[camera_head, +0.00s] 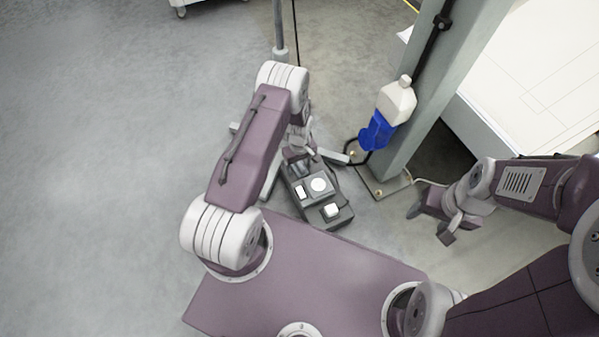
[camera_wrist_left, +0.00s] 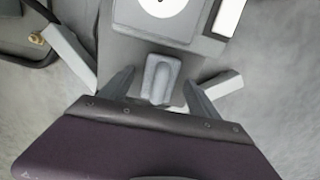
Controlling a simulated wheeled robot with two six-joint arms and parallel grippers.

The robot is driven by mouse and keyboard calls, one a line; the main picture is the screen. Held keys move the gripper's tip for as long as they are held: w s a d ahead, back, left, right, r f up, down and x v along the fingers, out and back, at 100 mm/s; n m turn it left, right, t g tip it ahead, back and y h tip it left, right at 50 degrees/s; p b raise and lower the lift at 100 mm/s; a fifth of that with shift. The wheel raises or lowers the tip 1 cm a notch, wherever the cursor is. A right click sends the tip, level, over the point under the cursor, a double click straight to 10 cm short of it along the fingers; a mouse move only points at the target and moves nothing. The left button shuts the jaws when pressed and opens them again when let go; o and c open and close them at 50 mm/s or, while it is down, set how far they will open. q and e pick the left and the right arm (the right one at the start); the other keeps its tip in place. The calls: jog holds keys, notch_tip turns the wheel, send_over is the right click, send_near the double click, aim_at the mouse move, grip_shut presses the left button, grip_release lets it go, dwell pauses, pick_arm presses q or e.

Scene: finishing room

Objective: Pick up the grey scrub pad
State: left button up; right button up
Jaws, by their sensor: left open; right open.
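The grey scrub pad (camera_wrist_left: 162,80) appears to be the small rounded grey block on the dark case in the left wrist view. It lies between the two fingers of my left gripper (camera_wrist_left: 160,88), with a gap on each side. In the head view my left gripper (camera_head: 300,160) is over the far end of the case and covers the pad there, so I cannot make it out. The left gripper is open. My right gripper (camera_head: 430,222) is open and empty at the right, away from the case.
The dark case (camera_head: 338,221) also carries a white disc (camera_head: 319,185), a small white block (camera_head: 300,191) and a white square piece (camera_head: 331,210). Light grey stand legs (camera_head: 334,158) flank it. A post (camera_head: 415,110) with a white-and-blue bottle (camera_head: 397,102) stands right. The left floor is clear.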

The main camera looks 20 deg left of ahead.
aim_at(301, 165)
pick_arm(q)
jog(key=c, duration=1.5)
jog(key=shift+p, duration=0.3)
jog(key=r+p, duration=0.4)
jog(key=r, duration=0.1)
jog(key=shift+s+d+r+p, duration=0.1)
jog(key=shift+d+r+p, duration=0.15)
jog(key=shift+p, duration=0.15)
jog(key=s+d+r+p, duration=0.1)
jog(key=d+p, duration=0.1)
jog(key=d, duration=0.1)
jog(key=s+d+r+p, duration=0.3)
jog(key=d+r+p, duration=0.1)
jog(key=d, duration=0.1)
jog(key=shift+s+d, duration=0.3)
jog(key=shift+d, duration=0.05)
jog(key=shift+s+d+r, duration=0.25)
jog(key=shift+s+d, duration=0.05)
jog(key=shift+d, duration=0.3)
jog(key=o, duration=0.8)
jog(key=c, duration=0.6)
